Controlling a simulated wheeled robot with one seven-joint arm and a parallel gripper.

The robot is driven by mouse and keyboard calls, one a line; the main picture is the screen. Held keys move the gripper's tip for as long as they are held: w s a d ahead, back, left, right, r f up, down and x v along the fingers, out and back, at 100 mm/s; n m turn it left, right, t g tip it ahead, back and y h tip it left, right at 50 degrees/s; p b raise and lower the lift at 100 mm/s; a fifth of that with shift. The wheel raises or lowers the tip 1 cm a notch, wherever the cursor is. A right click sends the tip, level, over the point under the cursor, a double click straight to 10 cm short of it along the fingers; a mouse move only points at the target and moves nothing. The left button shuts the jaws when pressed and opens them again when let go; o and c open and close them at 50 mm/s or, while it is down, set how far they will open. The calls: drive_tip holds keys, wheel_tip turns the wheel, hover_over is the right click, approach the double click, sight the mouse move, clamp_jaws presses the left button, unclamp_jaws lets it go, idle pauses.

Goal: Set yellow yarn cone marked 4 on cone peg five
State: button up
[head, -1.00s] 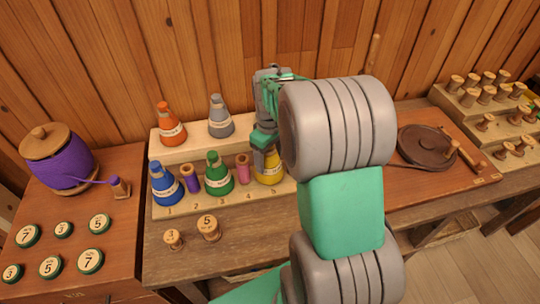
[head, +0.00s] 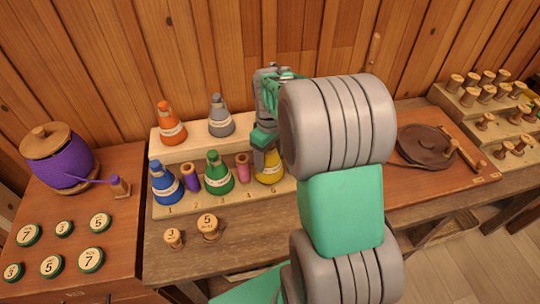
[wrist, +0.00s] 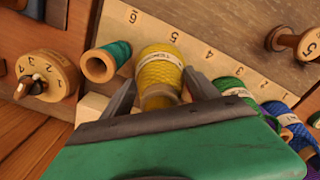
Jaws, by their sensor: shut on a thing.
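The yellow yarn cone (head: 269,168) stands upright at the right end of the front row of the stepped rack, partly hidden by my gripper and arm. In the wrist view the yellow cone (wrist: 160,70) is in line with the mark 5; its label's number is not readable. My gripper (wrist: 161,92) is shut on the cone's narrow top, a finger on each side. It also shows in the head view (head: 263,140), above the cone. The cone's base is at the front shelf (head: 235,201); peg five is hidden, and I cannot tell whether the cone is fully down.
Pink (head: 242,167), green (head: 218,172), purple (head: 191,178) and blue (head: 165,182) yarn pieces stand to its left. Orange (head: 171,124) and grey (head: 220,116) cones stand behind. A teal spool (wrist: 106,61) is close beside, near mark 6.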

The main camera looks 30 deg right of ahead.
drive_tip(key=shift+f+b, duration=0.35)
drive_tip(key=shift+f, duration=0.2)
idle(0.4)
drive_tip(key=o, duration=1.6)
wheel_tip(320, 180, up, 11)
drive_tip(key=p, duration=0.8)
